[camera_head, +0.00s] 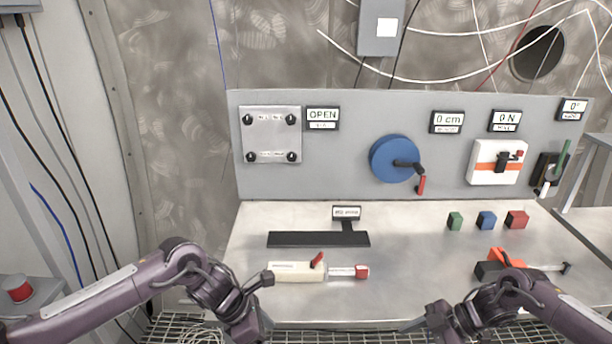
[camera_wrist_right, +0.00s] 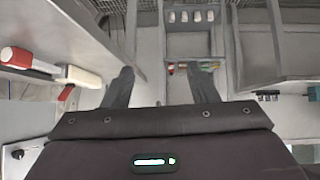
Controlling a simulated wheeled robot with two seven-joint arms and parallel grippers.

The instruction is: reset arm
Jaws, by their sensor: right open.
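My left arm comes in from the left, and its gripper (camera_head: 266,302) is at the table's front edge, just left of a cream tool with a red lever (camera_head: 297,271). Its fingers are seen at a poor angle, so I cannot tell its opening. My right gripper (camera_head: 422,322) is low at the front edge, right of the tool's red end and left of an orange and black clamp-like device (camera_head: 507,264). In the right wrist view the right gripper (camera_wrist_right: 160,88) has its two fingers wide apart with nothing between them.
The steel table (camera_head: 400,290) holds a black bar (camera_head: 318,239) and green (camera_head: 455,221), blue (camera_head: 487,220) and red (camera_head: 517,219) blocks. Behind it stands a grey panel (camera_head: 350,150) with a blue handwheel (camera_head: 393,159). A red button (camera_head: 19,288) is at far left.

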